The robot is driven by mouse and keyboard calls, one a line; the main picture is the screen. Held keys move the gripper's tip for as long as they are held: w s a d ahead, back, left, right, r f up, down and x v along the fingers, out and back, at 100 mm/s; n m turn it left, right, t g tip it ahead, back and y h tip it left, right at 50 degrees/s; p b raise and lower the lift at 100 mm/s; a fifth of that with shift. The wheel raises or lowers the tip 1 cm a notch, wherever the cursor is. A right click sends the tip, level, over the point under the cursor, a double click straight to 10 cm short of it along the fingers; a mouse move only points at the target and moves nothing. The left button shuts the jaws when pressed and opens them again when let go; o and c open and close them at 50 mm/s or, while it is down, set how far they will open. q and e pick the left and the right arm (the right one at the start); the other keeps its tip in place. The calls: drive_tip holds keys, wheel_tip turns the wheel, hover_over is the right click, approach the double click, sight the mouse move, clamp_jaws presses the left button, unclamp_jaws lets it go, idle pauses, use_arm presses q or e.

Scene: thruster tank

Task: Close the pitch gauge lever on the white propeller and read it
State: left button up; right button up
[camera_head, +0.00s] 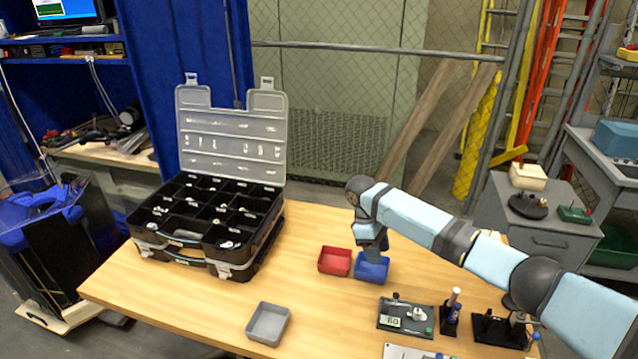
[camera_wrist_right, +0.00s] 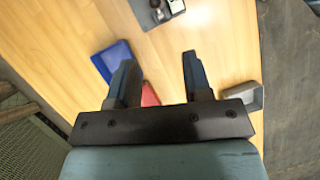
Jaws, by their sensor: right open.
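The pitch gauge (camera_head: 392,322) is a dark base with a small light display on the front right part of the table. The white propeller (camera_head: 417,314) sits on it at the right. The display digits are too small to read surely, and I cannot tell the lever's position. In the right wrist view a dark device, probably the gauge (camera_wrist_right: 152,12), is partly cut off at the top edge. My right gripper (camera_head: 372,250) hangs over the blue tray, away from the gauge. Its fingers (camera_wrist_right: 157,60) are apart and empty. My left gripper is not in view.
A blue tray (camera_head: 371,279), a red tray (camera_head: 321,267) and a grey tray (camera_head: 254,331) stand on the table (camera_head: 190,305). An open black parts case (camera_head: 248,262) is at the left. A holder with upright tools (camera_head: 448,322) and a black stand (camera_head: 497,333) are right of the gauge.

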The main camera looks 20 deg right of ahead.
drive_tip(key=s+a+f+t+y, duration=0.1)
drive_tip(key=s+a+f+t, duration=0.1)
drive_tip(key=s+a+f, duration=0.2)
drive_tip(key=s+a+f+t+y+p, duration=0.1)
drive_tip(key=s+a+f+t+y, duration=0.1)
drive_tip(key=s+a+f, duration=0.3)
drive_tip(key=s+a+f+t+y+p, duration=0.1)
drive_tip(key=s+a+f+y, duration=0.1)
drive_tip(key=s+a+f, duration=0.3)
drive_tip(key=shift+a+f+m+t, duration=0.4)
drive_tip(key=shift+a+f, duration=0.5)
drive_tip(key=shift+f, duration=0.05)
use_arm(q)
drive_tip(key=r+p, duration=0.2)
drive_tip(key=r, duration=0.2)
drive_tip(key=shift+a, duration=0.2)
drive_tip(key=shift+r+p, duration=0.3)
drive_tip(key=shift+p, duration=0.1)
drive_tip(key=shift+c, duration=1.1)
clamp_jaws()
use_arm(e)
drive_tip(key=s+d+r+m+t, duration=0.1)
drive_tip(key=s+r+m+t, duration=0.1)
drive_tip(key=s, duration=0.7)
drive_tip(key=s+d+r+m+t, duration=0.2)
drive_tip(key=s+r+m+t, duration=0.1)
drive_tip(key=s+t, duration=0.4)
drive_tip(key=shift+s+d+r+y, duration=0.3)
drive_tip(key=shift+s+r+y, duration=0.15)
drive_tip(key=shift+s, duration=0.8)
